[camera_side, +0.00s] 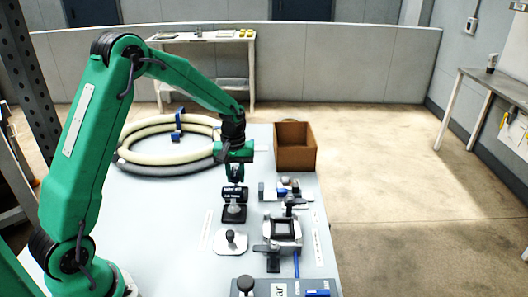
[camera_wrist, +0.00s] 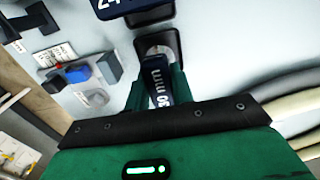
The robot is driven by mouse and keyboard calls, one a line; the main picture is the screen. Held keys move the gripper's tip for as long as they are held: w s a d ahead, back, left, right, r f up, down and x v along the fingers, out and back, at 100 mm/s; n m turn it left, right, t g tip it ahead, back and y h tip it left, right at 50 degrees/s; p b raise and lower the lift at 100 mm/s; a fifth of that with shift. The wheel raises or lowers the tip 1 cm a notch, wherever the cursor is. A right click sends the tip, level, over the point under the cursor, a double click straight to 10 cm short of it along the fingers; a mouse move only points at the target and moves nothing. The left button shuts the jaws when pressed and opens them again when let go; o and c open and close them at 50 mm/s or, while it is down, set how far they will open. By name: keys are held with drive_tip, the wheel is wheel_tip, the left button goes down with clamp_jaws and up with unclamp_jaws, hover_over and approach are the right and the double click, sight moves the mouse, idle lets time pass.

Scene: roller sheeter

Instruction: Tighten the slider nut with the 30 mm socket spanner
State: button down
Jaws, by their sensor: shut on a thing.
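My gripper (camera_side: 236,176) is over the back of the table and points down. In the wrist view its green fingers (camera_wrist: 162,90) are shut on the dark blue 30 mm socket spanner (camera_wrist: 155,88), whose label reads upside down. A black square holder (camera_wrist: 156,42) with a pale round spot lies just beyond the fingers; I cannot tell whether the spanner still touches it. A second dark blue spanner marked 24 (camera_wrist: 118,8) is beside it. It stands on a black base in the side view (camera_side: 234,194). The slider nut cannot be made out.
A metal frame unit (camera_side: 284,231) stands right of the spanners. A blue block (camera_wrist: 77,73) and grey parts are behind it. A brown open box (camera_side: 295,146) is at the back right, a coiled hose (camera_side: 150,166) at the back left. A white plate with a black knob (camera_side: 230,240) is in front.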

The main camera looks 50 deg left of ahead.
drive_tip(key=shift+r, duration=0.15)
drive_tip(key=shift+r, duration=2.4)
drive_tip(key=c, duration=1.9)
unclamp_jaws()
drive_tip(key=shift+c, duration=0.2)
clamp_jaws()
drive_tip(key=shift+w+d, duration=0.1)
drive_tip(key=shift+w, duration=0.45)
drive_tip(key=w+d+r, duration=0.1)
drive_tip(key=w+d, duration=0.2)
drive_tip(key=w, duration=0.4)
drive_tip(key=w+d+r, duration=0.1)
drive_tip(key=w+d, duration=0.2)
drive_tip(key=w, duration=0.4)
drive_tip(key=shift+r, duration=0.2)
drive_tip(key=shift+d+f, duration=0.1)
